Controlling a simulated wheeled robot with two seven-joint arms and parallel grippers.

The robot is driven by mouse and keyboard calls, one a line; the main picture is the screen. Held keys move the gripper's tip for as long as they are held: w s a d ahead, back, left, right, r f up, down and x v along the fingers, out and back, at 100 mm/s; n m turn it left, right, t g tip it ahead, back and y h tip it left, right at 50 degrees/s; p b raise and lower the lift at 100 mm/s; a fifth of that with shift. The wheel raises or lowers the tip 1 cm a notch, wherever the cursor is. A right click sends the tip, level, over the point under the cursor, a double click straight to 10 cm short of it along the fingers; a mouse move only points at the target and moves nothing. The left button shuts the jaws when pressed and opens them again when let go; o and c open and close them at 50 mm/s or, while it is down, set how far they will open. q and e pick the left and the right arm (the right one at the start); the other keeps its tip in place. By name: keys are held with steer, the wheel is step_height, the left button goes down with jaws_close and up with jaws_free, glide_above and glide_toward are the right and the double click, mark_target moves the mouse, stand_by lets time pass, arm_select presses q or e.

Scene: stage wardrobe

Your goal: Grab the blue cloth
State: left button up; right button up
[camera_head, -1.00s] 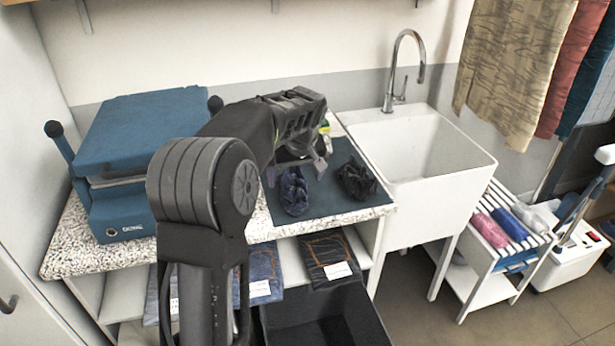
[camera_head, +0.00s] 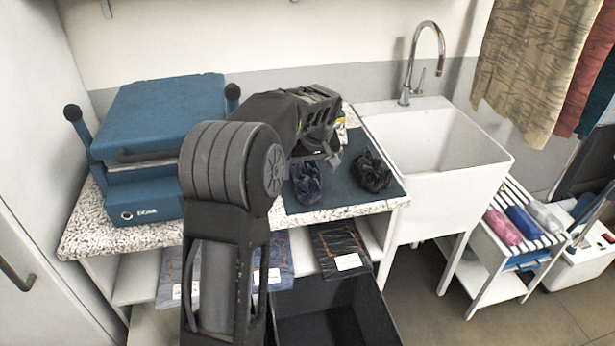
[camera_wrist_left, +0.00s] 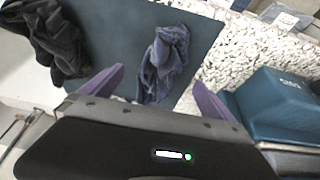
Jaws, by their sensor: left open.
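The blue cloth (camera_head: 306,183) lies crumpled on a dark teal mat (camera_head: 333,203) on the speckled counter. In the left wrist view the blue cloth (camera_wrist_left: 163,62) lies ahead of and between the two purple fingertips, not touching them. My left gripper (camera_head: 318,158) is above the mat, just behind the cloth in the head view; it also shows open and empty in the left wrist view (camera_wrist_left: 152,92). A black crumpled cloth (camera_head: 372,173) lies to the right of the blue one on the same mat. My right gripper is not in view.
A blue press (camera_head: 150,160) stands on the counter (camera_head: 110,225) at the left. A white sink (camera_head: 440,150) with a tall tap adjoins the right side. Folded jeans and a black bin (camera_head: 335,315) are below. A slatted rack (camera_head: 500,235) stands farther right.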

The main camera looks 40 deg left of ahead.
arm_select(q)
steer(key=p+x, duration=0.1)
steer(key=x, duration=0.4)
steer(key=shift+a+f, duration=0.1)
steer(key=shift+c, duration=0.2)
steer(key=c, duration=1.4)
